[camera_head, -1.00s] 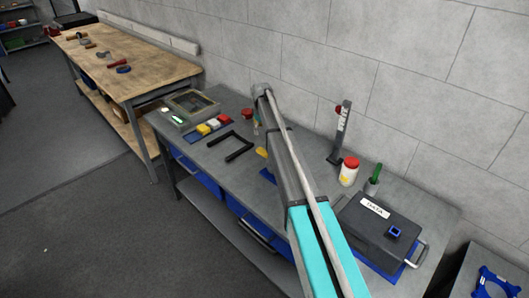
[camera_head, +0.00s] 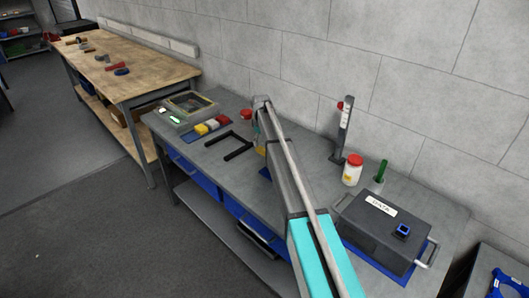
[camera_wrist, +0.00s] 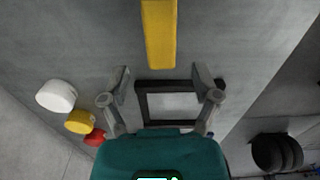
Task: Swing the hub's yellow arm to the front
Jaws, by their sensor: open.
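The yellow arm (camera_wrist: 159,35) shows in the wrist view as a straight bar coming down from the top edge. Its near end lies between and just beyond the fingertips of my gripper (camera_wrist: 161,76). My gripper is open, with a finger on each side and clear space between the bar and each finger. In the head view a small piece of yellow (camera_head: 261,151) shows beside my arm. My arm covers most of the hub there, and the wrist view does not show the hub's body.
A black bracket (camera_head: 238,147) lies on the grey bench left of my arm, near several coloured blocks (camera_head: 212,124). A grey post (camera_head: 344,130), a red-lidded jar (camera_head: 352,171), a green-handled tool (camera_head: 381,170) and a dark labelled case (camera_head: 375,233) stand to the right. The wall is behind.

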